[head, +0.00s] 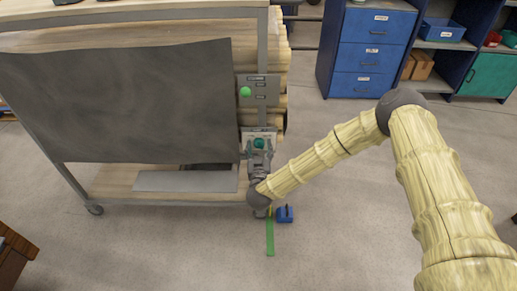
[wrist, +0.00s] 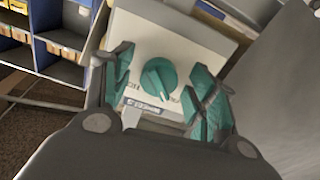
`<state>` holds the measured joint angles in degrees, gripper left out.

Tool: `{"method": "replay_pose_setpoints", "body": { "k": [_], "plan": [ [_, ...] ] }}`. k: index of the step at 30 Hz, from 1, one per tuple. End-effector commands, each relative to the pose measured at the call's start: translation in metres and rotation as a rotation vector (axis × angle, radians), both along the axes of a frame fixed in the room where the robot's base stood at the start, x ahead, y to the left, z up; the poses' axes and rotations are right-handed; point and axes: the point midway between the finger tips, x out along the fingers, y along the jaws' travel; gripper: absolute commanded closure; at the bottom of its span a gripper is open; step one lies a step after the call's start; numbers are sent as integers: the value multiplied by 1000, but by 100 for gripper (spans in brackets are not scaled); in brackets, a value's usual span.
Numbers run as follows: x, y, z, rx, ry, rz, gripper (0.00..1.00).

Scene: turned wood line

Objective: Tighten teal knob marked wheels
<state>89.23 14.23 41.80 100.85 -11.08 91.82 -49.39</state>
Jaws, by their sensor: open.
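The teal knob (wrist: 158,79) is a round dial with a raised grip bar, on a pale panel (wrist: 190,38) with a label (wrist: 152,108) below it that appears to read "WHEELS". In the head view the knob (head: 259,143) sits on the panel at the right end of the cart. My gripper (wrist: 163,88) is open, with one teal-padded finger on each side of the knob. Visible gaps remain between the pads and the knob. In the head view my gripper (head: 259,156) is just below and in front of the panel, partly merging with the knob.
A grey plate (head: 245,91) with a bright green button (head: 245,92) is above the panel. The wheeled cart (head: 160,199) carries a dark sheet (head: 120,100) and logs. A blue object (head: 284,214) and a green strip (head: 270,238) lie on the floor below.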

Motion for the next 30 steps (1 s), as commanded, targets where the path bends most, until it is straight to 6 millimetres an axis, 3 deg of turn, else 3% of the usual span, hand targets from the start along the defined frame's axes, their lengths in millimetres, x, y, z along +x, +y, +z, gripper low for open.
{"method": "replay_pose_setpoints", "body": {
  "k": [7,12,15,30],
  "plan": [
    [0,0,0,0,0,0,44],
    [0,0,0,0,0,0,75],
    [0,0,0,0,0,0,88],
    [0,2,0,126,-2,2,88]
  ]
}}
